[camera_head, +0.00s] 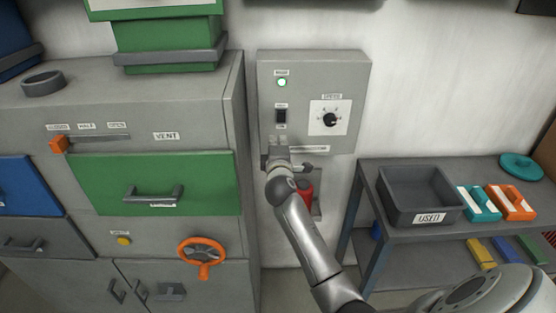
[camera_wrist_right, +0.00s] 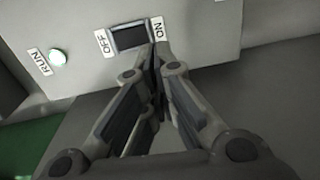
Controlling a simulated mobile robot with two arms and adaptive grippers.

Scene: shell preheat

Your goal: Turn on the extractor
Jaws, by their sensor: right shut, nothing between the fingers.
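The extractor's grey control box (camera_head: 358,75) is on the wall. Its rocker switch (camera_head: 281,117) is dark; in the right wrist view the switch (camera_wrist_right: 130,38) lies between an OFF label and an ON label. The RUN lamp (camera_head: 282,83) glows pale green and also shows in the wrist view (camera_wrist_right: 58,56). My right gripper (camera_head: 277,142) is shut and empty just below the switch. In the wrist view its fingertips (camera_wrist_right: 156,55) are at the ON end, partly covering it; I cannot tell whether they touch. My left gripper is not in view.
A speed dial (camera_head: 330,120) is right of the switch. A cabinet with a green drawer (camera_head: 110,180) and an orange handwheel (camera_head: 202,252) stands left. A bench with a grey USED bin (camera_head: 400,205) stands right. A red object (camera_head: 306,192) is below the box, beside my arm.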

